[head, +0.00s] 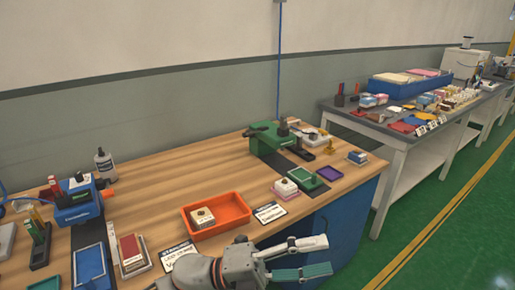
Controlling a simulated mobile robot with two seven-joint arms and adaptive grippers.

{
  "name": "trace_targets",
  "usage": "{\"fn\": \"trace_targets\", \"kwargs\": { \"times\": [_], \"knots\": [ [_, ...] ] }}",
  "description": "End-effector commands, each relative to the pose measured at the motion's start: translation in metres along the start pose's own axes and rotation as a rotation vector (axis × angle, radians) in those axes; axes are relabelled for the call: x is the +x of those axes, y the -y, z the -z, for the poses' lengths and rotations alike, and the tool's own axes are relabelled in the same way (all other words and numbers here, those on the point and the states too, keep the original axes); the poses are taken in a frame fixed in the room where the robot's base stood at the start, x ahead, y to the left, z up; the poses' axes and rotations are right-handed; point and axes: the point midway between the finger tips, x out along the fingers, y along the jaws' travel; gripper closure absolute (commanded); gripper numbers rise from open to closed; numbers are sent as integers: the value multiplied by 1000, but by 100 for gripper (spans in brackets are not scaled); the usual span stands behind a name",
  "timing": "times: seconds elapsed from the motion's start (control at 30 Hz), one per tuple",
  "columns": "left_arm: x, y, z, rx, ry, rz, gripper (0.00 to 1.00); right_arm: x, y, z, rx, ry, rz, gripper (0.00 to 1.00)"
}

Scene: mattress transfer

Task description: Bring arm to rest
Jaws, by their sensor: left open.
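My left gripper (326,255) reaches in at the bottom middle of the head view, over the front edge of the wooden workbench. Its two fingers point right and are apart, with nothing between them. An orange tray (241,222) lies on the bench just beyond my left wrist. A small pale block with a dark spot on top (203,218) rests in the left part of that tray. The gripper is clear of the tray and the block. My right gripper is out of the picture.
A green device (270,139) stands at the bench's back. Small green (305,178) and purple (330,173) trays lie right of the orange one. Blue equipment (76,205) and boxes crowd the left. A second, loaded table (400,133) stands right; green floor (430,215) is open in front.

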Motion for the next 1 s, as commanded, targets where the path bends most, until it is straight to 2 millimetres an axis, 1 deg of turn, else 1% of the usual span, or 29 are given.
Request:
{"fn": "trace_targets", "kwargs": {
  "times": [0.03,0.07,0.13,0.17,0.23,0.27,0.3,0.37,0.4,0.47,0.5,0.57,0.6,0.63,0.67,0.7,0.77,0.8,0.9,1.0],
  "knots": [
    [-8,-1,-9,-76,91,50,45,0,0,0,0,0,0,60],
    [-14,-1,-17,-120,147,77,45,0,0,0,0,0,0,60],
    [-32,-6,-34,-222,280,135,45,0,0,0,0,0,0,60],
    [-42,-9,-41,-268,339,158,45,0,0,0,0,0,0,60],
    [-69,-22,-56,-375,475,204,45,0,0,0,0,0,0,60],
    [-81,-30,-61,-423,534,222,45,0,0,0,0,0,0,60],
    [-99,-40,-67,-485,612,243,45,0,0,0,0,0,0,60],
    [-130,-61,-72,-582,733,270,45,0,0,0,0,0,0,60],
    [-150,-76,-73,-646,811,285,45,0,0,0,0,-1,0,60],
    [-183,-100,-70,-746,931,304,45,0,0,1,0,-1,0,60],
    [-205,-117,-65,-807,1006,313,45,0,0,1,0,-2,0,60],
    [-237,-142,-54,-898,1115,323,45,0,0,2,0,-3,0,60],
    [-257,-158,-44,-957,1183,328,45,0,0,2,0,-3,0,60],
    [-272,-170,-36,-998,1234,330,45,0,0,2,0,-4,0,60],
    [-286,-182,-26,-1040,1283,331,45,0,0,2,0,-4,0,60],
    [-304,-197,-13,-1093,1345,332,45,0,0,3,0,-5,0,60],
    [-328,-216,9,-1167,1431,331,45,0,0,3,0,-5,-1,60],
    [-343,-228,23,-1211,1481,329,45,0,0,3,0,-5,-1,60],
    [-371,-250,56,-1299,1585,322,45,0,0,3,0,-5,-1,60],
    [-388,-262,78,-1358,1649,319,45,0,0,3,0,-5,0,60]
  ]
}}
